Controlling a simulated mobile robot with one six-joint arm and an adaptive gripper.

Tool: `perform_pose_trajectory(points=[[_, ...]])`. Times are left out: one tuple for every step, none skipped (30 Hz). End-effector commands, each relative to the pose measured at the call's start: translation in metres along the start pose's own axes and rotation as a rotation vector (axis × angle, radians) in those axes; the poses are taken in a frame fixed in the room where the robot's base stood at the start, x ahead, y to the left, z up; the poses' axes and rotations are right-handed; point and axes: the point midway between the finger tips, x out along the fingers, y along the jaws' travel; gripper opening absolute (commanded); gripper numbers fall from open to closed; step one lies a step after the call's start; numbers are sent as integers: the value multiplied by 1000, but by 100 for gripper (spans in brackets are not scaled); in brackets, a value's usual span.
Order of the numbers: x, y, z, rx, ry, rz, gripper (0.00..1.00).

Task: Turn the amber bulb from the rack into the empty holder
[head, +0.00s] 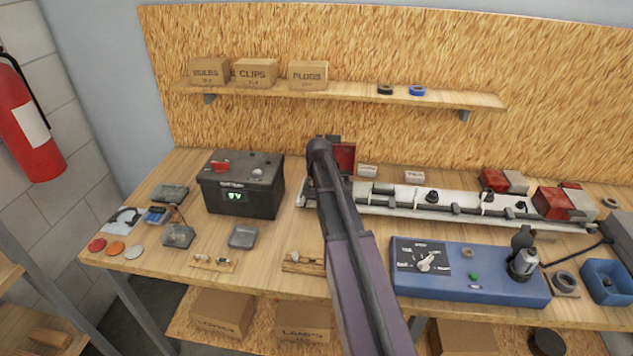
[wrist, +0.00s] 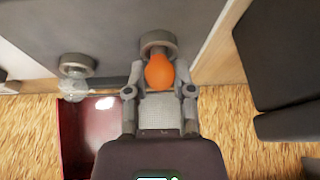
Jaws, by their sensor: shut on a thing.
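The amber bulb (wrist: 159,73) is between the fingers of my gripper (wrist: 160,90) in the wrist view. My gripper is shut on it. The bulb's far end meets a round grey holder (wrist: 158,40) on a grey surface. The two look in line, but I cannot tell whether the bulb is seated in the holder. In the head view my own arm hides the bulb, the holder and my gripper at the left end of the trailer frame (head: 405,197). A small wooden rack (head: 300,265) stands at the bench front, partly behind my arm.
Beside the holder, a second round holder (wrist: 78,64) has a clear bulb (wrist: 72,91). A red lens (wrist: 100,125) lies close to my gripper's left finger. A black battery (head: 242,185) stands left of my arm. A blue test box (head: 465,272) stands to the right.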

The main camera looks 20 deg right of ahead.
Motion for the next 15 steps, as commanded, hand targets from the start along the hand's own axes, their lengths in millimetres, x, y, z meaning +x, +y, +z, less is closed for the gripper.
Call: perform_pose_trajectory(points=[[0,0,0,26,2,12,14],[0,0,0,44,3,20,14],[0,0,0,68,5,28,14],[0,0,0,84,5,35,14],[0,0,0,98,6,42,14],[0,0,0,114,7,48,14],[0,0,0,125,8,52,14],[0,0,0,133,9,55,14],[0,0,0,140,9,58,14],[0,0,0,144,10,60,14],[0,0,0,146,10,61,14],[0,0,0,147,10,61,14],[0,0,0,147,10,61,14],[0,0,0,147,10,61,14],[0,0,0,146,10,61,14]])
